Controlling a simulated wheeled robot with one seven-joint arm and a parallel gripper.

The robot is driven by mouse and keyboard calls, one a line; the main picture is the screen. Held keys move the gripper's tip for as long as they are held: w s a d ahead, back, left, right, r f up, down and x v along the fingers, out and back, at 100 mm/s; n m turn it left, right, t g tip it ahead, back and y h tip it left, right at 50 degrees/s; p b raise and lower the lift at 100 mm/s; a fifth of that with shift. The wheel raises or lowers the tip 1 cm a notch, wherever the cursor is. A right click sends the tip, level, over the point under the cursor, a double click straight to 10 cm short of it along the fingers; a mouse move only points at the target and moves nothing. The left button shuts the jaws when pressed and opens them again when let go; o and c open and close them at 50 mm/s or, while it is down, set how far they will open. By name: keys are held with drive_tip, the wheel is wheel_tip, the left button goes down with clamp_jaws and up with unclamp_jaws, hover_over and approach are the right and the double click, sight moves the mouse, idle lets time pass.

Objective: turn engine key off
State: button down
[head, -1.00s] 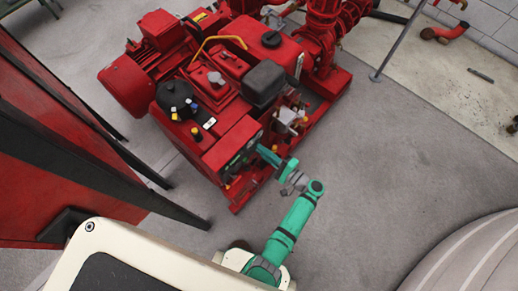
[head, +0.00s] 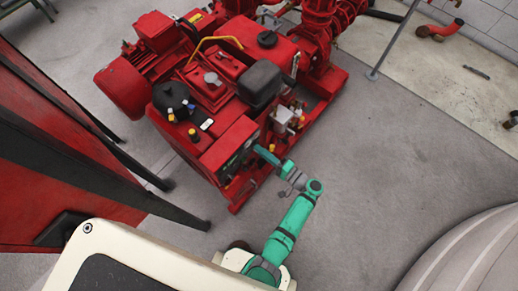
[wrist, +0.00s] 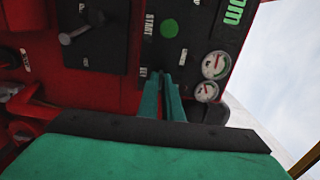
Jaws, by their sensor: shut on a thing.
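The black engine control panel (wrist: 184,25) on the red pumpset carries a START label, a green round spot and two gauges. My green gripper (wrist: 163,82) has its fingertips at the panel's lower edge, just left of the gauges. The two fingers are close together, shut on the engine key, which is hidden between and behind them. In the head view my gripper (head: 262,152) reaches the front panel (head: 240,152) of the red engine (head: 215,90) from the lower right. The key is too small to make out there.
Two white gauges (wrist: 211,75) sit right of my fingers. A lever switch (wrist: 80,29) is at the upper left of the panel. A red cabinet (head: 50,130) with black edges stands left in the head view. Grey floor (head: 400,150) is clear on the right.

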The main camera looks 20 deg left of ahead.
drive_tip(key=shift+w+r, duration=0.1)
drive_tip(key=c, duration=1.9)
unclamp_jaws()
drive_tip(key=shift+a, duration=0.1)
drive_tip(key=shift+c, duration=0.2)
drive_tip(key=v, duration=1.1)
